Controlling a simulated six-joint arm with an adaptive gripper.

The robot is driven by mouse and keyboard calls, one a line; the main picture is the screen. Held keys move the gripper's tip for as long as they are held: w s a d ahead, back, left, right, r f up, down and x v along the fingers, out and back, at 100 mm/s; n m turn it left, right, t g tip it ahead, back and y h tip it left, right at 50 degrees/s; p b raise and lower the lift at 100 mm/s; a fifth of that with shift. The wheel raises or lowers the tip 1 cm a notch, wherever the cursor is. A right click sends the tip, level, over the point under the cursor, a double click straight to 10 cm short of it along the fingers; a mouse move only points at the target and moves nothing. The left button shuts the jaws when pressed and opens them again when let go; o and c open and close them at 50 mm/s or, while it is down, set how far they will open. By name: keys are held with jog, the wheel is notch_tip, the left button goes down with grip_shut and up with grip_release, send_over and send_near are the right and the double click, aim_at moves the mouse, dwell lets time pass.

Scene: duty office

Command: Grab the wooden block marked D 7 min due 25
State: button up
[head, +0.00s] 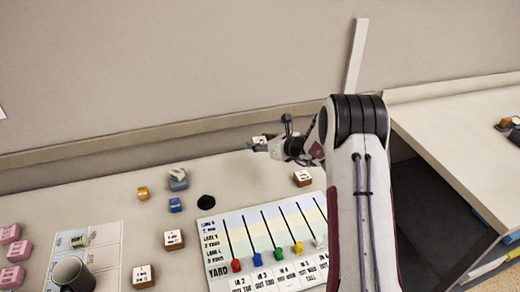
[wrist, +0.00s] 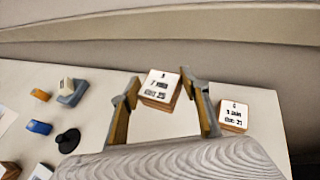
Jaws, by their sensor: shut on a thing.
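A wooden block with a white printed top (wrist: 161,86) sits between the fingers of my gripper (wrist: 166,97) in the wrist view. My gripper is shut on it; the label is too blurred to read surely. In the head view my gripper (head: 262,145) is over the far part of the table, and the block's pale top shows only in part there. A second wooden block (wrist: 234,116), whose label seems to read C 5 min due 21, stands apart to the right of the right finger in the wrist view. It seems to be the block right of my gripper (head: 302,178) in the head view.
A yard board (head: 225,262) with coloured pegs lies in front. A wall closes the back.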

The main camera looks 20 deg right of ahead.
jog(key=shift+r, duration=0.6)
